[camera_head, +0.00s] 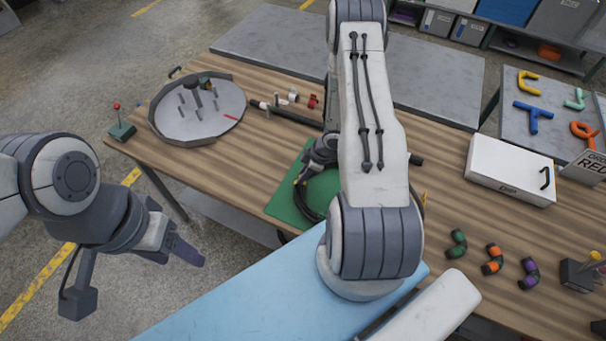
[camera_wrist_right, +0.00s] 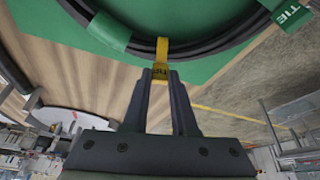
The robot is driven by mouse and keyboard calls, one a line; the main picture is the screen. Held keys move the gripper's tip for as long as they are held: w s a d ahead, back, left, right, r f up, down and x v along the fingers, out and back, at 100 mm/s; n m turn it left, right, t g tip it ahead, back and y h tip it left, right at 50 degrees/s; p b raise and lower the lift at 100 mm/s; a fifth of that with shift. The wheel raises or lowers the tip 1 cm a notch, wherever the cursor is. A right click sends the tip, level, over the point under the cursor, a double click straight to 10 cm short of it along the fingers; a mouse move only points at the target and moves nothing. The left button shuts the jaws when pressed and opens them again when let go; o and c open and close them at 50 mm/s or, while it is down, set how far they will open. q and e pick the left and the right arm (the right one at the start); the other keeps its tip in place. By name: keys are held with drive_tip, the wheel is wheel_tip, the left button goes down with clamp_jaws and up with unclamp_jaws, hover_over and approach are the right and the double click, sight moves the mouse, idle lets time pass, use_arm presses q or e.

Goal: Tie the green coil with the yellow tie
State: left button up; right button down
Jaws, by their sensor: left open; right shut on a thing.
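The green coil is a black hose ring with green bands; it lies on a green mat (camera_head: 283,201) and is partly hidden behind my right arm. In the right wrist view its black hose (camera_wrist_right: 205,47) curves across the top, with green bands at both sides. The yellow tie (camera_wrist_right: 162,50) crosses the hose between the bands; whether it closes around the hose I cannot tell. My right gripper (camera_wrist_right: 160,84) is shut on the tie's labelled end, beside the hose. My left gripper (camera_head: 182,256) is open and empty, off the table's front left side.
A round grey tray with pegs (camera_head: 215,122) stands at the back left, near a small red-knobbed joystick (camera_head: 121,128). A white box (camera_head: 508,172) and several short banded hose pieces (camera_head: 493,260) are at the right. A blue surface (camera_head: 240,300) is in front.

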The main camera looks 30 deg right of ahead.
drive_tip(key=shift+f+b, duration=0.5)
drive_tip(key=shift+f, duration=0.15)
idle(0.4)
drive_tip(key=c, duration=0.6)
unclamp_jaws()
drive_tip(key=shift+c, duration=0.2)
drive_tip(key=p+v, duration=0.1)
drive_tip(key=v, duration=0.9)
drive_tip(key=shift+r, duration=0.25)
drive_tip(key=shift+s+d, duration=0.1)
